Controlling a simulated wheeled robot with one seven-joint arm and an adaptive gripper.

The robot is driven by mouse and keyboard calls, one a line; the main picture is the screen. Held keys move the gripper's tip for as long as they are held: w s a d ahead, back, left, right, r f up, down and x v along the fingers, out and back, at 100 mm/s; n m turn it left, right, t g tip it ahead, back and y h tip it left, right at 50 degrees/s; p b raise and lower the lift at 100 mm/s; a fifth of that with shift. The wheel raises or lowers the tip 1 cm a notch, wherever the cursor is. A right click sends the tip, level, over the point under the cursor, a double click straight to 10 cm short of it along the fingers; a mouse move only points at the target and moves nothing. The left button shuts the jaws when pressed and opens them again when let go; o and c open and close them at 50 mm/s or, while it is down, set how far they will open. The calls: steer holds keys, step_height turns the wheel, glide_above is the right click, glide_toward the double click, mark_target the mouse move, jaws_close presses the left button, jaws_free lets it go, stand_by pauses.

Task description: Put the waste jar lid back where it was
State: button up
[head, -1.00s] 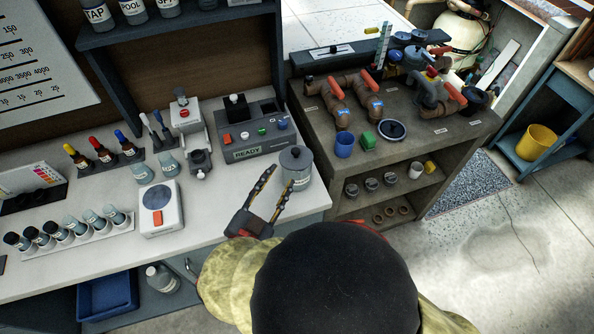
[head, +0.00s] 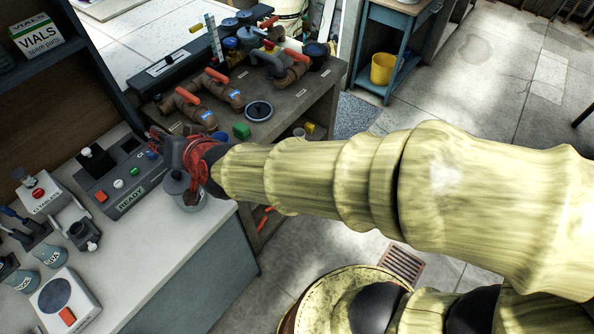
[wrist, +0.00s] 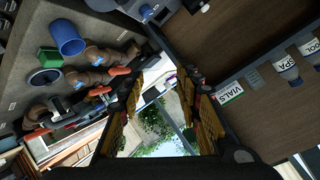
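The waste jar (head: 190,201), a clear jar at the bench's right end, is partly behind my gripper in the head view. A grey lid (head: 174,184) with a knob appears to sit on its top; my gripper covers part of it, so I cannot tell how it is seated. My gripper (wrist: 172,72) is open in the wrist view, with nothing between its fingers. In the head view it is beside and above the jar, its fingers largely hidden. The jar and lid are not recognisable in the wrist view.
The control box (head: 118,180) marked READY stands close left of the jar. A brown pipe stand (head: 300,102) with red-handled valves, a green block (head: 241,131) and a dark round disc (head: 258,110) is behind. A yellow bucket (head: 382,68) is farther off.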

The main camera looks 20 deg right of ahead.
steer(key=s+d+n+g+h, duration=0.1)
steer(key=s+d+g+h, duration=0.1)
steer(key=s+d, duration=0.8)
steer(key=s+d+f+n+g+h, duration=0.1)
steer(key=s+d+g+h, duration=0.2)
steer(key=s+d, duration=0.7)
steer(key=d, duration=0.8)
steer(key=shift+f+g+h, duration=0.15)
steer(key=shift+g+h, duration=0.15)
steer(key=shift+g, duration=0.1)
steer(key=shift+s, duration=0.1)
